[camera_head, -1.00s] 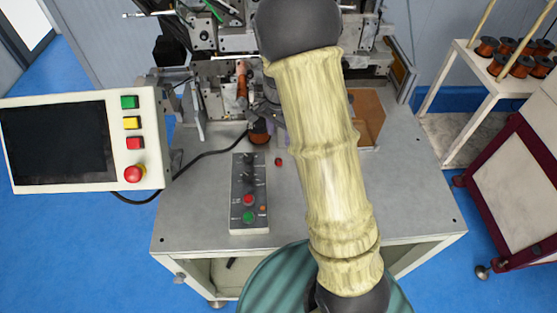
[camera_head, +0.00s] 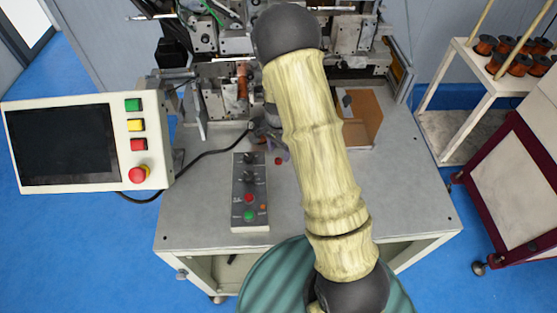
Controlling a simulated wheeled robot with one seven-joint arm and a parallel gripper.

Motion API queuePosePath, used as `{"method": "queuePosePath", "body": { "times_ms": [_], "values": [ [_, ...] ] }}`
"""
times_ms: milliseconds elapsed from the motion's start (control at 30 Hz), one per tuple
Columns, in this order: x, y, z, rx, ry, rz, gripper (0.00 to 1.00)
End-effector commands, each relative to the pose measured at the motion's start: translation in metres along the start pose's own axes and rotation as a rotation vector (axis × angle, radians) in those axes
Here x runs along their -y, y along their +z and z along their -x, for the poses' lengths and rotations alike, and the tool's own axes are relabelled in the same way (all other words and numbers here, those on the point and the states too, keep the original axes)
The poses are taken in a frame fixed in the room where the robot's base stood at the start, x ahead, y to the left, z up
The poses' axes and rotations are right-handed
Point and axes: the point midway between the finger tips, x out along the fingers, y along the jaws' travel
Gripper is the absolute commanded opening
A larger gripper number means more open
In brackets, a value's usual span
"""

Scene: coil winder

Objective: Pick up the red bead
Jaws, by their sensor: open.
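The red bead (camera_head: 278,161) is a small red piece on the grey tabletop, right of the control box's top end. My gripper (camera_head: 274,148) shows only in part, beyond my pale-sleeved arm, just behind the bead in the picture. It is open, and its fingertips are small and hard to make out. I cannot tell how high they are above the table or whether they touch the bead. My arm hides the rest of the gripper.
A control box (camera_head: 250,205) with knobs and buttons lies left of the bead. The coil winder (camera_head: 225,75) stands behind. A brown tray (camera_head: 362,115) is right of my arm. A screen panel (camera_head: 85,145) stands left. The front tabletop is clear.

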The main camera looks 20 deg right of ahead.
Motion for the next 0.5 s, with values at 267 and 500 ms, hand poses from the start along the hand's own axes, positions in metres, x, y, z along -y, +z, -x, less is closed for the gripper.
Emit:
{"method": "queuePosePath", "body": {
  "times_ms": [267,500],
  "values": [
    [0.003,-0.001,-0.029,0.003,0.004,0.000,0.48],
    [0.003,-0.001,-0.044,0.001,0.001,0.000,0.48]
  ]
}}
